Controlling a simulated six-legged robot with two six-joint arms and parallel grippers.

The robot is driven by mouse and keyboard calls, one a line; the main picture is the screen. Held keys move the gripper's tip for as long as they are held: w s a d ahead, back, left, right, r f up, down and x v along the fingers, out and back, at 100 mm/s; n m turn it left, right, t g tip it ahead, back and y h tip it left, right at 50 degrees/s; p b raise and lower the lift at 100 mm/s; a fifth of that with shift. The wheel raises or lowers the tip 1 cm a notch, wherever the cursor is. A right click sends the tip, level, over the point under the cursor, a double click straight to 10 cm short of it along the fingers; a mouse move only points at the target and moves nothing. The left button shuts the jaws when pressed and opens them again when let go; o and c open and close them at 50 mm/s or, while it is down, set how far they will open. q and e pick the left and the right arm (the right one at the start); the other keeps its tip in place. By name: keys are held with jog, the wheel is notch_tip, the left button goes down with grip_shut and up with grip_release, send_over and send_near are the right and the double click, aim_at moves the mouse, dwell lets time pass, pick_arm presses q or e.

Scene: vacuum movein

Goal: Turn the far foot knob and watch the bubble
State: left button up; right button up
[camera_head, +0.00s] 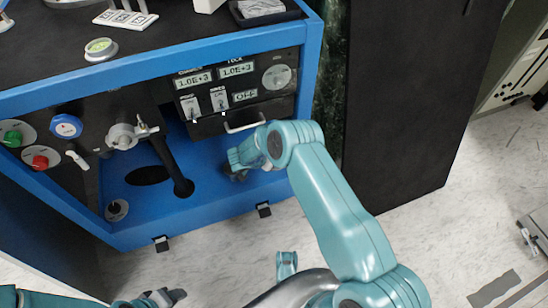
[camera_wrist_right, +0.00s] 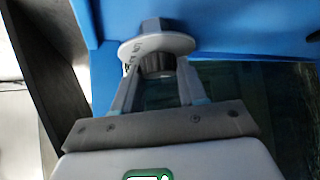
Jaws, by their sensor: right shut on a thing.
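The far foot knob (camera_wrist_right: 157,62), dark and ribbed on a pale marked disc, sits against the blue frame in the right wrist view. My right gripper (camera_wrist_right: 157,88) is shut on it, one finger on each side. In the head view my right gripper (camera_head: 238,172) is at the right end of the blue frame, and hides the knob there. The bubble level (camera_head: 99,46), a round pale holder with a green centre, sits on the black top; its bubble is too small to read. My left gripper (camera_head: 160,298) is at the bottom edge, away from the frame; its jaw opening is unclear.
A similar knob (camera_head: 117,209) is at the frame's lower left. The front carries a blue gauge (camera_head: 66,126), green and red buttons, a valve (camera_head: 126,134) and a display panel (camera_head: 236,85) with a handle below. A dark cabinet (camera_head: 405,100) stands to the right. Pale floor lies in front.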

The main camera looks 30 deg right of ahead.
jog(key=shift+w+d+r, duration=0.1)
jog(key=shift+d, duration=0.1)
dwell(0.4)
jog(key=o, duration=0.8)
jog(key=shift+a, duration=0.1)
